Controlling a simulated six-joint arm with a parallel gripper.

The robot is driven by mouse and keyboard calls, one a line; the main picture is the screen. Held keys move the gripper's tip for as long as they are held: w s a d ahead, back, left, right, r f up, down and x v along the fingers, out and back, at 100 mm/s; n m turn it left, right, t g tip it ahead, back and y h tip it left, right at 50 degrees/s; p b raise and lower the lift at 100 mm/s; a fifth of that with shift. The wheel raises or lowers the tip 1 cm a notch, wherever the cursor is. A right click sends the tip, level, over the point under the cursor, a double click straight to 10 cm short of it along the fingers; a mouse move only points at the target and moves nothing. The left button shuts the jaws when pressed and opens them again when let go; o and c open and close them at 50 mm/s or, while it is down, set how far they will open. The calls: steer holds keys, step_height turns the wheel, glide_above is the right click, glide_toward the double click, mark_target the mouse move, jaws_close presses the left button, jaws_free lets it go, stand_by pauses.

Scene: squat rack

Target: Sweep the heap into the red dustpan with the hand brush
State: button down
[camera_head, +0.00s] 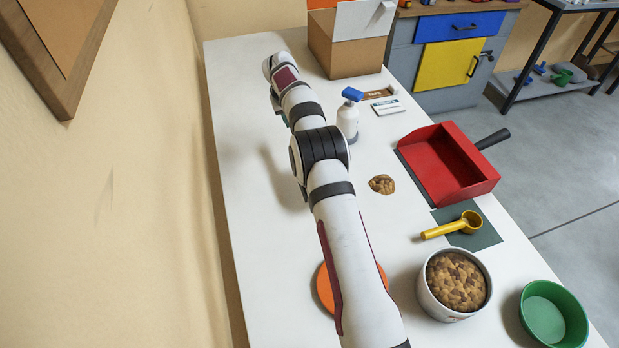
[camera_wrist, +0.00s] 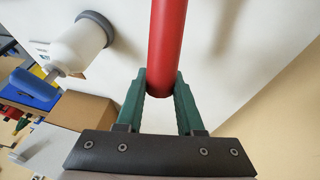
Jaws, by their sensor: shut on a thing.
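In the wrist view my gripper (camera_wrist: 161,88) has its green fingers shut on a red cylindrical handle (camera_wrist: 168,40), which looks like the hand brush's. The bristles are not visible in either view. In the head view my arm hides the gripper's fingertips and the brush. The small brown heap (camera_head: 382,184) lies on the white table, to the right of my arm. The red dustpan (camera_head: 446,163) lies right of the heap, apart from it, its open side towards the heap and its dark handle pointing away over the table's right edge.
A white spray bottle (camera_head: 347,122) with blue top stands behind the heap, near small cards (camera_head: 388,107) and an open cardboard box (camera_head: 345,59). In front are a yellow scoop (camera_head: 450,227), a filled white bowl (camera_head: 424,296), a green bowl (camera_head: 545,318) and an orange disc (camera_head: 324,290).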

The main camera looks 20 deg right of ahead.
steer(key=shift+r, duration=2.05)
steer(key=s+a+r, duration=0.5)
steer(key=s+r, duration=0.7)
steer(key=r, duration=0.2)
steer(key=s+a+r, duration=0.1)
steer(key=s+r, duration=0.1)
steer(key=s, duration=0.5)
steer(key=s+a+r, duration=0.1)
steer(key=s+r, duration=0.1)
steer(key=s, duration=0.6)
